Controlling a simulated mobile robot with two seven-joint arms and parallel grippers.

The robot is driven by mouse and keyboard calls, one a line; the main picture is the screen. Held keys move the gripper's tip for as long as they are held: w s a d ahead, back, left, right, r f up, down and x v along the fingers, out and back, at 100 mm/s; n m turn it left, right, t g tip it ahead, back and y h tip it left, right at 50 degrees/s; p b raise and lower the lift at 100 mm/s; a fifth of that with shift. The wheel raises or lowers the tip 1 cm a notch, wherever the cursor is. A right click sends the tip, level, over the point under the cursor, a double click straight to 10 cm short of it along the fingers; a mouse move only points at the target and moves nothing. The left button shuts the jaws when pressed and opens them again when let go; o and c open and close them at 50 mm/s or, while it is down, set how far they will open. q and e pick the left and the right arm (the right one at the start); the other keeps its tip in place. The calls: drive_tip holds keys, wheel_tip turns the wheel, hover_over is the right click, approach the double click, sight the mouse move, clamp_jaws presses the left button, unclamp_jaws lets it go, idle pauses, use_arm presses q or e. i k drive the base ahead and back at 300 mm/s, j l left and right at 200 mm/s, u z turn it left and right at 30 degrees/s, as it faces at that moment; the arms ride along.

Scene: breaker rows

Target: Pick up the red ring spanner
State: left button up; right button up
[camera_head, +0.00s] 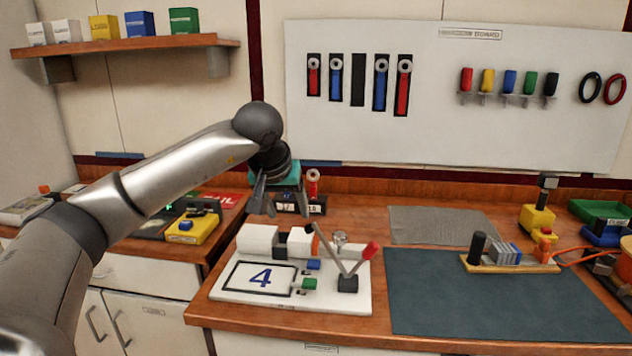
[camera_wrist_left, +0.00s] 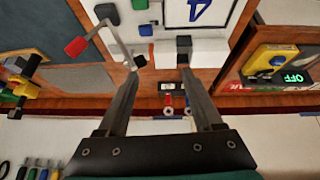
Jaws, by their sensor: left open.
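A red ring spanner (camera_head: 313,184) with a silver ring end stands upright at a small black labelled holder (camera_head: 318,207) at the back of the bench. My left gripper (camera_head: 262,212) is open and empty, pointing down above the bench, left of the spanner in the head view. Its two fingers also show apart in the left wrist view (camera_wrist_left: 160,69). My right gripper is out of view.
A white panel (camera_head: 225,288) marked 4, with a raised red-tipped lever (camera_head: 368,252), stands in front of the holder. A shadow board (camera_head: 440,130) holds more red and blue spanners and has one empty slot. A yellow meter (camera_head: 193,227) lies left. The dark mat (camera_head: 470,310) has free room.

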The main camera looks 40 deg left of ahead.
sight(313, 187)
drive_tip(key=i+j, duration=0.8)
drive_tip(key=i, duration=0.15)
